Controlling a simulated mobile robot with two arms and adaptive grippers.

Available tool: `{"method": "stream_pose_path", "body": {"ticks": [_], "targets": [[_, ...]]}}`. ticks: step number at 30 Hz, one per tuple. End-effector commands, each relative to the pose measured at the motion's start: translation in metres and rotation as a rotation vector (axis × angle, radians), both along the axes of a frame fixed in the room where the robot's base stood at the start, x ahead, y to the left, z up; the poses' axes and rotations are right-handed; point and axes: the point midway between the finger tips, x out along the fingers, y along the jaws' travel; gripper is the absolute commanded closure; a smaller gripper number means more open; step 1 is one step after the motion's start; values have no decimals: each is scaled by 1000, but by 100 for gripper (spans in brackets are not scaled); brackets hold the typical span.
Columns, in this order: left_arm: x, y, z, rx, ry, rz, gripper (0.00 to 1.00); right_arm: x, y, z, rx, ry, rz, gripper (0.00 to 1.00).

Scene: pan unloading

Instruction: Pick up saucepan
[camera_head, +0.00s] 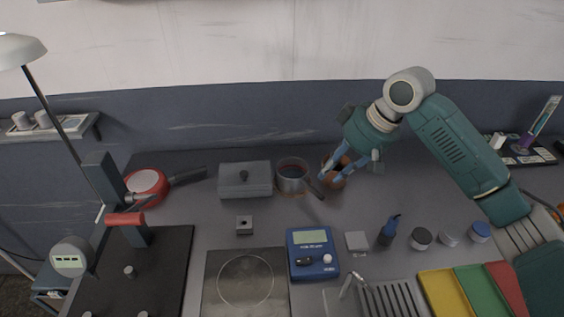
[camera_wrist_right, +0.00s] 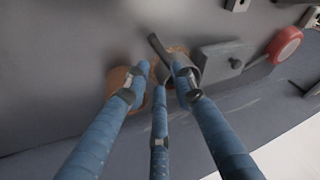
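The saucepan (camera_head: 291,185) is a small grey metal pot with a dark handle that points to the lower right. It stands upright on the bench against the right of the grey lidded box. In the right wrist view the saucepan (camera_wrist_right: 191,57) and its handle (camera_wrist_right: 159,46) lie beyond the fingertips. My right gripper (camera_head: 333,172) is just right of the saucepan, over a brown pot (camera_head: 336,182). Its blue fingers (camera_wrist_right: 157,78) are spread and hold nothing. One finger overlaps the saucepan in the wrist view; I cannot tell whether it touches. My left gripper is out of view.
A grey lidded box (camera_head: 245,184) stands left of the saucepan, and a red pan (camera_head: 147,184) is further left. A blue meter (camera_head: 312,262), a hot plate (camera_head: 225,290) and several small jars are nearer. The wall is close behind. Some bench is clear in front of the saucepan.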

Motion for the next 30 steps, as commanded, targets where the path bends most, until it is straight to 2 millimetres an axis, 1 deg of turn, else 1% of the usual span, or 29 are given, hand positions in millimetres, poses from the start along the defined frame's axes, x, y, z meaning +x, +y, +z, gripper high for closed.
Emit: {"method": "stream_pose_path", "body": {"ticks": [1,3,7,12,17,22,24,27,30], "targets": [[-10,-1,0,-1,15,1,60,0,0,-1,-1,1,1,75],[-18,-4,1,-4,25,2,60,1,3,-7,-1,3,2,75],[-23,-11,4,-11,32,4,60,5,11,-26,-1,5,3,75],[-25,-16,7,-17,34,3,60,11,18,-45,-1,3,2,75],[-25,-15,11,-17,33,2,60,15,22,-54,-1,2,3,75],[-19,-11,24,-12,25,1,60,21,31,-76,-1,5,2,75],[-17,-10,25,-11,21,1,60,24,34,-86,-1,3,2,75],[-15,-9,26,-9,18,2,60,26,37,-94,-1,1,2,75],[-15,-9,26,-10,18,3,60,27,37,-97,-2,0,2,75]]}}
